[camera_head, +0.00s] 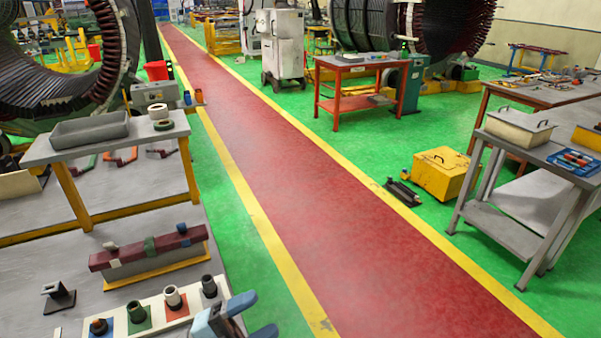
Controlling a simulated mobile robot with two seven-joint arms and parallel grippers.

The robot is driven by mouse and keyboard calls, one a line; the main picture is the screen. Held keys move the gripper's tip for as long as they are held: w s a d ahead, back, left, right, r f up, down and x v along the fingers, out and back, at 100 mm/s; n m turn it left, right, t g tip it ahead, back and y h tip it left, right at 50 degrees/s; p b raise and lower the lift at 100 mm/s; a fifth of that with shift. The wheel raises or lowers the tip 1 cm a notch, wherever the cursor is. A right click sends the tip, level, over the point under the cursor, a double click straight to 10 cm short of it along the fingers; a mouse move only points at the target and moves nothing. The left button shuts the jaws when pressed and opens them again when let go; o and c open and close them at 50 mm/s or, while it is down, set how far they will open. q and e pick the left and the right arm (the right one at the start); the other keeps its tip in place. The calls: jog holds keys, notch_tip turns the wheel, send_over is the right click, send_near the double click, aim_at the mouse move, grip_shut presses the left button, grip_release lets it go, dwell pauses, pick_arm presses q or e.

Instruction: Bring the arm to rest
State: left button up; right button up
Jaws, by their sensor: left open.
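My left gripper (254,317) shows at the bottom edge, left of centre, with blue fingers spread apart and nothing visible between them. It is just right of the white strip (119,316) that bears several small cylinders on coloured squares. Whether the gripper touches the strip cannot be told. Most of my left arm is out of the picture. My right gripper is not in view.
A dark red bar (130,252) lies on a block behind the strip, near a small dark stand (58,297). A table with a grey tray (90,130) stands at left. The red walkway (330,210) is clear. A yellow box (440,172) stands right.

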pick_arm(q)
jog(key=s+a+f+n+t+y+p, duration=0.1)
jog(key=a+f+n+t+y, duration=0.3)
jog(key=f+n+y, duration=0.4)
jog(key=a+f+n+t+y+p, duration=0.1)
jog(key=a+f+n+t+y, duration=0.45)
jog(key=n, duration=0.45)
jog(key=s+a+f+n+g+y, duration=0.2)
jog(key=s+f+n+g+y, duration=0.2)
jog(key=s+f, duration=0.6)
jog(key=shift+a+f+n+g, duration=0.15)
jog(key=shift+a+n+g, duration=0.3)
jog(key=shift+g, duration=0.8)
